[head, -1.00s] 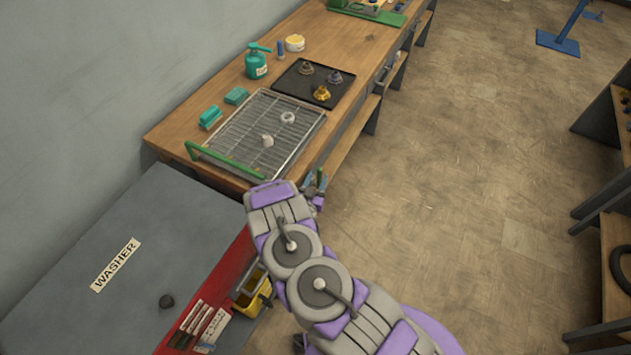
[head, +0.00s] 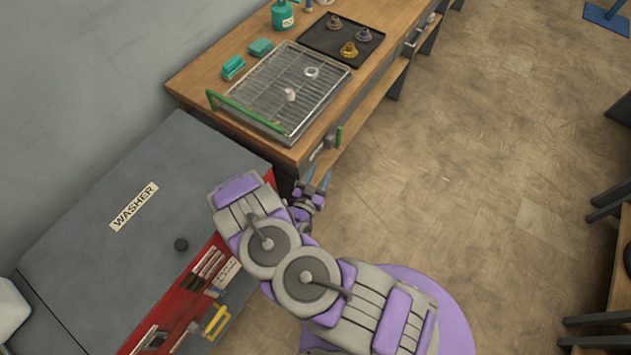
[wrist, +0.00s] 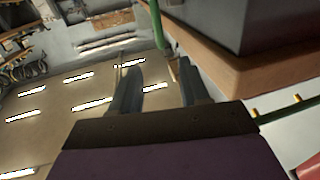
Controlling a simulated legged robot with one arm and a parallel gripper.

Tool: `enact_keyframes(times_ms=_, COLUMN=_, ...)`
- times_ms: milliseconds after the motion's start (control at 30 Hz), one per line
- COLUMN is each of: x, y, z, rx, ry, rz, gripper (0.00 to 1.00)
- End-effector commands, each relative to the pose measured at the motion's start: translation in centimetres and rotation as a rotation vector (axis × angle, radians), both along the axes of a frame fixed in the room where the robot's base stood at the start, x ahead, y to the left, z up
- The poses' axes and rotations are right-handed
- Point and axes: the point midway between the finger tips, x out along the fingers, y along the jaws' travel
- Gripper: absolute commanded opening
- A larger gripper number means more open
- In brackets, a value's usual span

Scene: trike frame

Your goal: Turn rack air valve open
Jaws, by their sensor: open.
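A small green lever (head: 338,137) stands at the front edge of the wooden bench, beside a grey fitting; it looks like the rack air valve's handle. In the wrist view a green bar (wrist: 157,25) hangs at the top, ending just beyond the gap between my fingertips; it seems to be the same lever. My gripper (head: 312,184) is below and slightly left of the lever, near the bench's front corner. In the wrist view my gripper (wrist: 160,75) is open, its two blue-grey fingers apart with nothing between them. The lower part of the valve is hard to make out.
A wire rack (head: 325,90) with a green handle bar (head: 245,118) lies on the wooden bench (head: 220,65). The grey washer (head: 90,200) with a red front stands left of my arm. The floor (head: 480,150) to the right is open.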

Motion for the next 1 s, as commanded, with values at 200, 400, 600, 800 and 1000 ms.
enact_keyframes(times_ms=200, x=-1.8, y=1.0, z=-0.1, rx=0.001, ry=0.002, rz=0.002, gripper=0.45)
enact_keyframes(times_ms=400, x=-2.3, y=1.1, z=-0.1, rx=0.000, ry=0.001, rz=0.000, gripper=0.45)
enact_keyframes(times_ms=600, x=-2.3, y=1.1, z=-0.1, rx=0.000, ry=0.001, rz=0.000, gripper=0.45)
enact_keyframes(times_ms=800, x=-2.3, y=1.1, z=-0.1, rx=0.000, ry=0.001, rz=0.000, gripper=0.45)
enact_keyframes(times_ms=1000, x=-2.3, y=1.2, z=-0.1, rx=0.000, ry=0.000, rz=0.000, gripper=0.45)
